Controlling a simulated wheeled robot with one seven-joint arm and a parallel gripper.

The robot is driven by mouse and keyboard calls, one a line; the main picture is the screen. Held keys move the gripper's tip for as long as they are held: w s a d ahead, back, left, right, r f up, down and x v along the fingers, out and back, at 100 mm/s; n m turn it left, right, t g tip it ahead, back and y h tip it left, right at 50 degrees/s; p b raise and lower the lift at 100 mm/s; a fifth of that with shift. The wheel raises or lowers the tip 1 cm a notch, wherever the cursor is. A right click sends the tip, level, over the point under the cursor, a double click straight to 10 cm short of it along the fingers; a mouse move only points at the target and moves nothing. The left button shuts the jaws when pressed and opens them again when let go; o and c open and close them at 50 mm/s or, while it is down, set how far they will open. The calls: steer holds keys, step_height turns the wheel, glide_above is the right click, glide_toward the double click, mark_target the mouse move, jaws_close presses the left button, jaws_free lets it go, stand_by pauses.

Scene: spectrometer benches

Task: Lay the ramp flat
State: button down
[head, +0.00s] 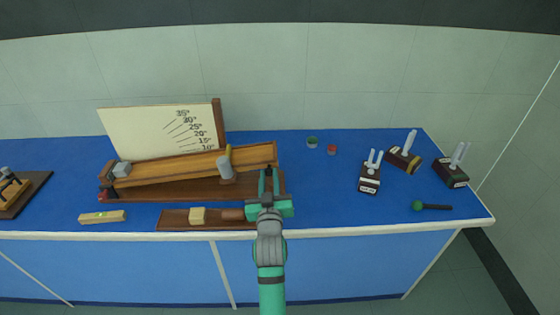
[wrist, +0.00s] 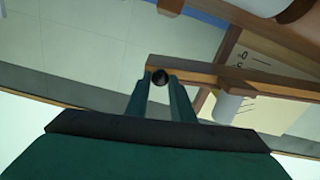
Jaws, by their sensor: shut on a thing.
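The wooden ramp (head: 190,163) is tilted on its dark base board (head: 190,188), its right end higher than its left. My gripper (head: 268,172) is at the raised right end. In the wrist view its fingers are closed around a round black knob (wrist: 160,78) at the end of the ramp's wooden edge (wrist: 215,72). The fingers hide the knob in the head view.
An angle board (head: 160,132) stands behind the ramp. In front lie a spirit level (head: 102,217) and a wooden board (head: 175,219) with a pale block (head: 198,215). Several small devices, including one (head: 370,178), stand right of my arm. The blue bench top (head: 320,195) is clear between.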

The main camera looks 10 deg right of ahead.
steer(key=shift+d+f, duration=0.1)
steer(key=shift+f, duration=0.6)
steer(key=c, duration=1.5)
jaws_free()
steer(key=shift+c, duration=0.2)
steer(key=s+a, duration=0.1)
steer(key=s, duration=0.9)
steer(key=shift+s+a, duration=0.3)
steer(key=shift+s, duration=0.05)
